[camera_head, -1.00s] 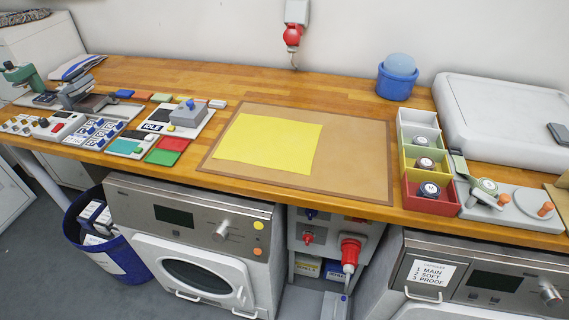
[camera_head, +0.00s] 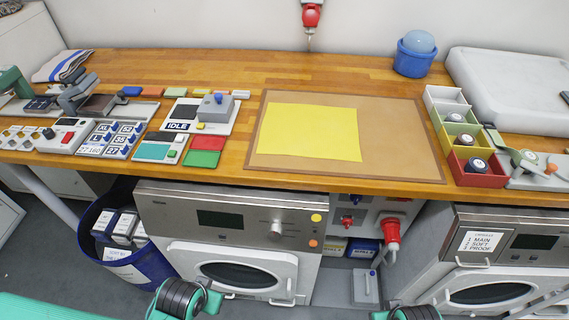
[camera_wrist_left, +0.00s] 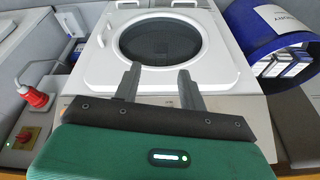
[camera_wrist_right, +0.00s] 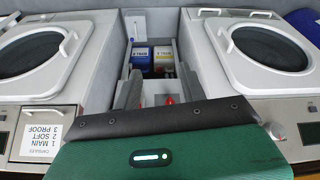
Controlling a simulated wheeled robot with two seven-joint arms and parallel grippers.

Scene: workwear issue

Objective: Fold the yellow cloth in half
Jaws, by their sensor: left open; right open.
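The yellow cloth (camera_head: 312,132) lies flat and spread out on a tan mat (camera_head: 400,150) with a brown border on the wooden counter, toward the mat's left side. It shows no fold. My left gripper (camera_wrist_left: 158,78) is open and empty in the left wrist view, in front of a washing machine door. My right gripper (camera_wrist_right: 158,88) is open and empty in the right wrist view, facing the gap between two machines. Both are away from the cloth. In the head view only parts of my arms show at the bottom edge, and the fingertips are out of frame.
Left of the mat are a grey IDLE panel (camera_head: 212,115), green and red pads (camera_head: 204,150) and a keypad panel (camera_head: 110,138). Right of it stand small colored bins (camera_head: 478,168) and a blue tub (camera_head: 414,62). Washing machines (camera_head: 240,235) stand below the counter.

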